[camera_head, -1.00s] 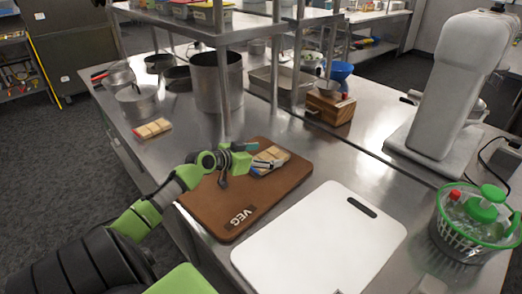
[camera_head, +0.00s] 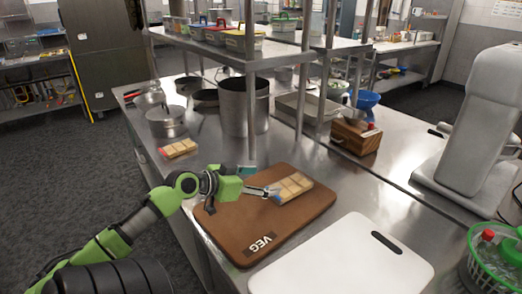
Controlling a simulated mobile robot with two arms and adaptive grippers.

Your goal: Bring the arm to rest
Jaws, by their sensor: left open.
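My left gripper (camera_head: 262,188) reaches in from the left over the brown board marked VEG (camera_head: 228,222). Its fingers are open and point right, toward a pale block-like food item (camera_head: 293,187) on the board. The fingertips are close to the near end of that item; I cannot tell whether they touch it. My left arm (camera_head: 140,217) is bent and stretched out above the counter's left edge. My right gripper is not in view.
A white cutting board (camera_head: 340,262) lies in front of the brown one. A similar pale item (camera_head: 178,149), pots (camera_head: 165,121), a wooden block (camera_head: 356,137), a mixer (camera_head: 470,135) and a green basket (camera_head: 497,262) stand around. Shelf posts rise behind the board.

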